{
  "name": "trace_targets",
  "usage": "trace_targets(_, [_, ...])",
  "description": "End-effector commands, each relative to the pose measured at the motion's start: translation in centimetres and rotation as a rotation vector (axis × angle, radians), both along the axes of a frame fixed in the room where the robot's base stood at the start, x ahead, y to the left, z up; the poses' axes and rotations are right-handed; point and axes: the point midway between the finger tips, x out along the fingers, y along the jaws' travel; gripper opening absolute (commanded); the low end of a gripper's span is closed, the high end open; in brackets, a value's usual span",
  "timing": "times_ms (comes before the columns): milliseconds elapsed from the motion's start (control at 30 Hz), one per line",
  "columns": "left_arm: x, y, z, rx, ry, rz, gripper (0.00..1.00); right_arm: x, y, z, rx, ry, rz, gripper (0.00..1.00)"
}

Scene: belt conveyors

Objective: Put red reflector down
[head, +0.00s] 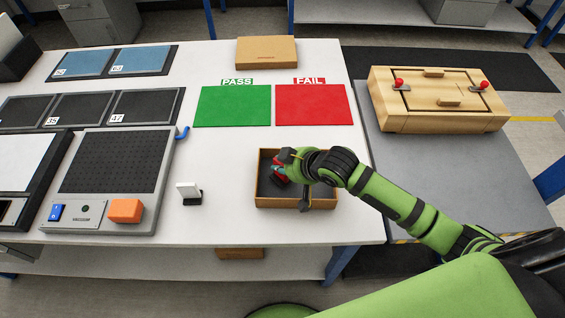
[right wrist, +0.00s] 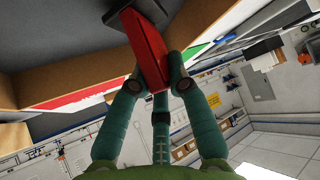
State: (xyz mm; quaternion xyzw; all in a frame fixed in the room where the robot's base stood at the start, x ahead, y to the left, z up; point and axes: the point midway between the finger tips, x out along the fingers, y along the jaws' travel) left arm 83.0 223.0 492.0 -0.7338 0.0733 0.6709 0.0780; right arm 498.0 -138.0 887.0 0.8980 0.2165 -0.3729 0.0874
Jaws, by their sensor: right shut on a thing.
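The red reflector (head: 279,176) is in my right gripper (head: 284,168), over the open brown box (head: 295,203) in the head view. In the right wrist view the red reflector (right wrist: 146,48) is a flat red piece with a dark part at its far end, between the fingers of the shut right gripper (right wrist: 156,80). The box wall (right wrist: 65,82) shows beside it. I cannot tell whether the reflector touches the box floor. My left gripper is not in view.
A green PASS mat (head: 232,106) and a red FAIL mat (head: 312,105) lie bare behind the box. A closed carton (head: 266,52) stands behind them. A small white-and-black stand (head: 189,193) and a grey test device (head: 108,180) are left. A wooden case (head: 437,112) is right.

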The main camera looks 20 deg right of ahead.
Motion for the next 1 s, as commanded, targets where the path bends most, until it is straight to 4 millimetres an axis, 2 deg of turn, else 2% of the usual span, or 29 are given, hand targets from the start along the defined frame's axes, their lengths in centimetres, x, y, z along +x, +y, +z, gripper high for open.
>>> trace_targets(433, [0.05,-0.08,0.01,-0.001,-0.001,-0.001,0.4,-0.01,0.01,-0.95,0.002,-0.001,0.001,0.0])
trace_targets(467, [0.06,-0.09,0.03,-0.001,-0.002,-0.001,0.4,-0.02,0.01,-0.99,0.001,-0.001,0.001,0.22])
trace_targets(500, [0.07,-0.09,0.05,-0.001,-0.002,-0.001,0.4,-0.01,0.01,-0.94,0.001,-0.002,0.001,0.38])
trace_targets(533, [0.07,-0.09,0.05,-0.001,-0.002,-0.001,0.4,-0.02,0.01,-0.93,0.001,-0.002,0.001,0.42])
trace_targets(833, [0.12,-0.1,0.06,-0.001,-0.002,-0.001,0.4,-0.02,0.01,-0.88,0.002,-0.001,0.001,0.42])
trace_targets(1000, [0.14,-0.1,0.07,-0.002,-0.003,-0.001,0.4,-0.53,-0.34,-0.04,0.0,-0.002,0.001,0.42])
